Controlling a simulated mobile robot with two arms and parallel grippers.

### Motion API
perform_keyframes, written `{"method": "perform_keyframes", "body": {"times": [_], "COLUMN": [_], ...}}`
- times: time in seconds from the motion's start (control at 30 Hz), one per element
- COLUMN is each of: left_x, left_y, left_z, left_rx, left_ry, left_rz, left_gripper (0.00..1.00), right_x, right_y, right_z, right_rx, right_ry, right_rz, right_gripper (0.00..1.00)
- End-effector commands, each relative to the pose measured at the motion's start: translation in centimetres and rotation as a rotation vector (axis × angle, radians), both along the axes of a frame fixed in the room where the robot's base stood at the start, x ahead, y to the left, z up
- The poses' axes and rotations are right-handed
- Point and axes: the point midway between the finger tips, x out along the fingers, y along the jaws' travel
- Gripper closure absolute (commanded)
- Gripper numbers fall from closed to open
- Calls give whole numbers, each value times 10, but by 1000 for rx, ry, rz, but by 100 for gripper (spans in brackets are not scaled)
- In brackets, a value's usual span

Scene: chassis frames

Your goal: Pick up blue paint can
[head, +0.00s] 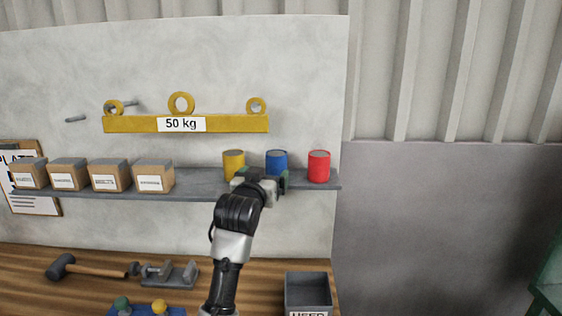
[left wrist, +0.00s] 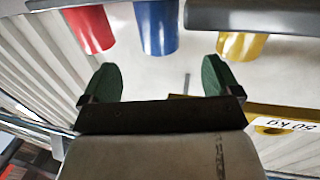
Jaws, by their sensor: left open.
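The blue paint can (head: 276,161) stands upright on the grey wall shelf (head: 205,181), between the yellow and red cans. My left gripper (head: 262,182) is in front of the shelf, just below and in front of the blue can, and hides part of the can's lower side. In the left wrist view the picture is upside down; the blue can (left wrist: 157,28) shows ahead of the two green fingers, roughly centred between them. The left gripper (left wrist: 161,75) is open and empty, apart from the can. My right gripper is not in view.
The yellow can (head: 233,164) and the red can (head: 319,166) stand close on either side. Several labelled boxes (head: 110,175) fill the shelf's left part. A yellow 50 kg beam (head: 230,124) hangs above. A hammer (head: 92,268), a vise (head: 170,273) and a grey bin (head: 307,290) are on the bench.

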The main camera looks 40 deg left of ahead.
Motion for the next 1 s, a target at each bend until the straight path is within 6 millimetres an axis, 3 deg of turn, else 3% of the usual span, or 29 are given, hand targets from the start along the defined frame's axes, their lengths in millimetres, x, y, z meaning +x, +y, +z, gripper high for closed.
{"method": "perform_keyframes", "body": {"times": [0.4, 0.7, 1.0], "left_x": [47, 78, 95], "left_y": [24, 39, 47], "left_z": [1, 10, 4], "left_rx": [0, -1, 0], "left_ry": [1, 2, 1], "left_rz": [0, 0, 0], "left_gripper": [8, 8, 8], "right_x": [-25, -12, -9], "right_y": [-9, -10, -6], "right_z": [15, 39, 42], "right_rx": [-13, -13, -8], "right_ry": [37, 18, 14], "right_rz": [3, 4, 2], "right_gripper": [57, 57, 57]}}
